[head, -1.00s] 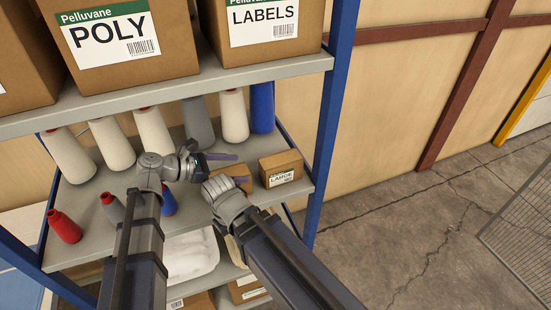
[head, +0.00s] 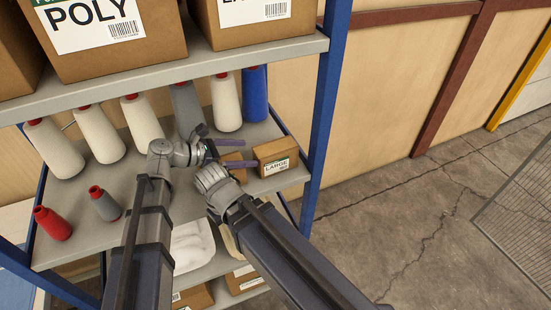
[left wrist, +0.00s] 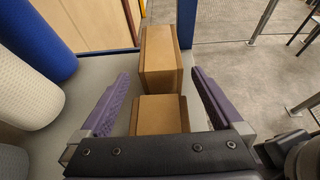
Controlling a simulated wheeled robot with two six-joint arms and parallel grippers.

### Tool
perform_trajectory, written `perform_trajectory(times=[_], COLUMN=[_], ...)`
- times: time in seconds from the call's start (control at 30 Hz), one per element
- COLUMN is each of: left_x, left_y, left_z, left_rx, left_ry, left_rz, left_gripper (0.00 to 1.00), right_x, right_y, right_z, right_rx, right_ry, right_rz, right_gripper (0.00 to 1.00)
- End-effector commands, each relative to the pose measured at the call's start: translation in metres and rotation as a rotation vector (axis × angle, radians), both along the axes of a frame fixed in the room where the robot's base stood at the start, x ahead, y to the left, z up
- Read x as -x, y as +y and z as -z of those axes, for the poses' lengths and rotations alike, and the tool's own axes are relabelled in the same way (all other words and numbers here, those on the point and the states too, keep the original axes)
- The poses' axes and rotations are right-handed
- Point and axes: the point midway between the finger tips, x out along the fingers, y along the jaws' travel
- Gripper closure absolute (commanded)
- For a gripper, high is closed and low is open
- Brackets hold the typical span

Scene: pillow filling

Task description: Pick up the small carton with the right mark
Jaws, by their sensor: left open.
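Two brown cartons stand near the right end of the middle shelf. One carton (head: 277,165) has a white and green label reading "LARGE". The lower carton (head: 233,157) is partly hidden by my left gripper, and I cannot see its mark. My left gripper (head: 250,152) is open, with its purple fingers around the lower carton. In the left wrist view, the lower carton (left wrist: 161,112) lies between the open fingers, and the taller carton (left wrist: 161,62) stands just beyond it. My right arm reaches in close beside the left gripper; its fingers do not show.
White, grey and blue cones line the back of the shelf (head: 80,212). A red spool (head: 52,223) and a small grey spool (head: 105,203) stand at the front left. A blue post (head: 328,110) is right of the cartons. Large boxes sit above.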

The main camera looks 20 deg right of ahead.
Motion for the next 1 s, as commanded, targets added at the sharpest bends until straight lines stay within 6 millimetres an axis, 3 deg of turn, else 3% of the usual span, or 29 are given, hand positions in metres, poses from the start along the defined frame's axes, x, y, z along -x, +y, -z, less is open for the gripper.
perform_trajectory(times=[0.2,0.4,1.0], left_x=[-0.002,-0.001,-0.001], left_y=[-0.026,-0.027,-0.026], left_z=[0.012,0.011,0.011], left_rx=[0.0,0.0,0.0], left_ry=[-0.001,0.0,0.0], left_rz=[0.0,-0.001,-0.001], left_gripper=[0.0,0.0,0.66], right_x=[0.0,0.0,0.0], right_y=[0.0,0.0,0.0], right_z=[0.012,0.011,0.011], right_rx=[0.0,0.0,0.0], right_ry=[0.0,0.0,0.0], right_rz=[0.001,0.001,0.001], right_gripper=[1.0,1.0,1.0])
